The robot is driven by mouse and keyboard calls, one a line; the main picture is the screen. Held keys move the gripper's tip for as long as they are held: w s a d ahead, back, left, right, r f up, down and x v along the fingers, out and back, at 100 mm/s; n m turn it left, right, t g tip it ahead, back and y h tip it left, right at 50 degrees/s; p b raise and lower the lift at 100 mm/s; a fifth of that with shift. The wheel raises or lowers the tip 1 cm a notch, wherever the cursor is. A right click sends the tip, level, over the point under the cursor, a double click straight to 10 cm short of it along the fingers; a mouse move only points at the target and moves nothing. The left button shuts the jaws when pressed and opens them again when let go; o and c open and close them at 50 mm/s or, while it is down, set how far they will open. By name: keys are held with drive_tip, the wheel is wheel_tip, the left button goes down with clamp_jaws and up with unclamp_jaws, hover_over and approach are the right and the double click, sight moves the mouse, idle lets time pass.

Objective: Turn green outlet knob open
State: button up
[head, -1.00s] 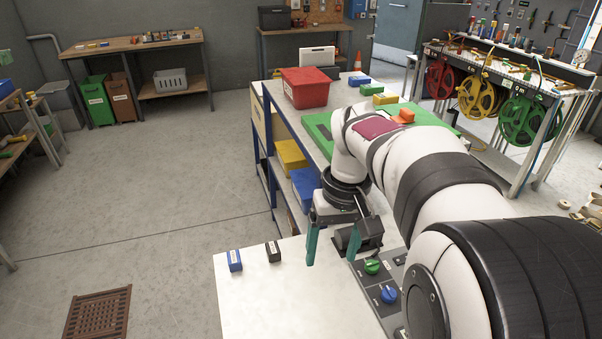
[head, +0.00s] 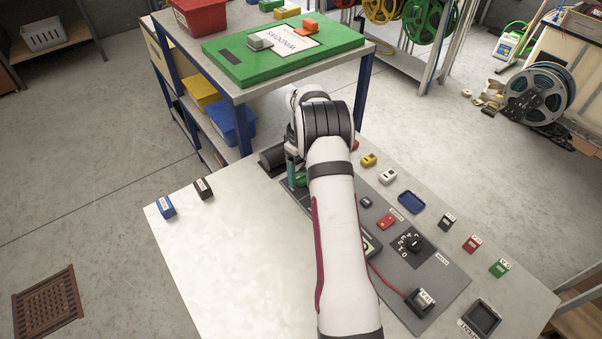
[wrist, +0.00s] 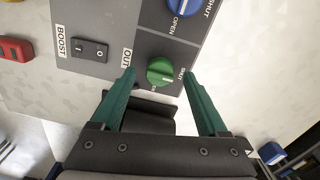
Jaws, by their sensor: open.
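My gripper (wrist: 161,76) is open, with one teal finger on each side of the knob and a gap visible on both sides. In the head view, a bit of the green knob (head: 301,181) shows beside a teal finger (head: 291,172); my arm covers the rest.
A blue knob (wrist: 184,6) marked OPEN and SHUT sits close by on the same panel. A black BOOST switch (wrist: 90,50) is to the left. A bench with a green board (head: 240,65) stands behind my gripper. The white tabletop (head: 235,255) at left is mostly clear.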

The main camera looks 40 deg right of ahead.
drive_tip(key=shift+f, duration=0.65)
clamp_jaws()
